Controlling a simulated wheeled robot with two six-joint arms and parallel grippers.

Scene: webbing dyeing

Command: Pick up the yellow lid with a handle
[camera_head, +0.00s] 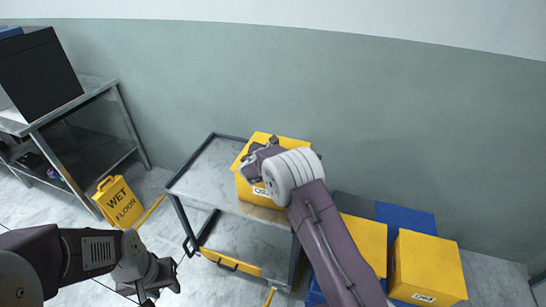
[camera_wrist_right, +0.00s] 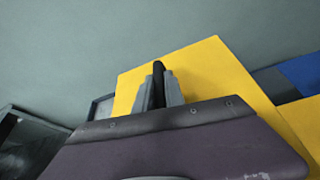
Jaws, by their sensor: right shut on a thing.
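The yellow lid (camera_wrist_right: 205,70) fills the middle of the right wrist view, with a dark upright handle (camera_wrist_right: 158,70) on it. My right gripper (camera_wrist_right: 158,95) is shut on this handle, one grey finger on each side. In the head view, a yellow box (camera_head: 282,143) stands on the metal cart, and the right gripper (camera_head: 256,160) is over it. My right arm hides part of the box and most of the lid. My left gripper (camera_head: 160,288) is open and empty at the lower left, away from the box.
The grey cart (camera_head: 210,178) has bare top space left of the box and a lower shelf. More yellow boxes (camera_head: 425,268) and blue ones (camera_head: 405,217) stand right. A yellow wet-floor sign (camera_head: 119,202) and a metal table (camera_head: 97,86) stand left.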

